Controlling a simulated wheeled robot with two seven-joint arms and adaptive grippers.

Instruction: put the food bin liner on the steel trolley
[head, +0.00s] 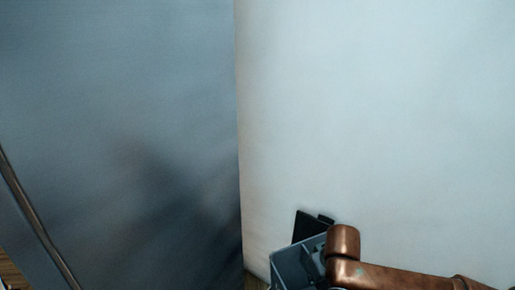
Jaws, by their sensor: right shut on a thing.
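My right gripper (316,258) is at the bottom of the head view, right of centre, partly hidden behind my copper-coloured arm. It is shut on a blue-grey, box-like thing, which looks like the food bin liner (287,266). Only the liner's upper part shows; the lower part is cut off by the picture's edge. A black flat piece stands up just behind it, and I cannot tell what it belongs to. My left gripper is not in view. I see no steel trolley in this view.
A large blue-grey steel-like panel (120,90) fills the left, with a slanting metal bar (38,218) at its lower left. A pale wall (390,110) fills the right, close behind the liner. A sliver of brown floor shows at the bottom left corner.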

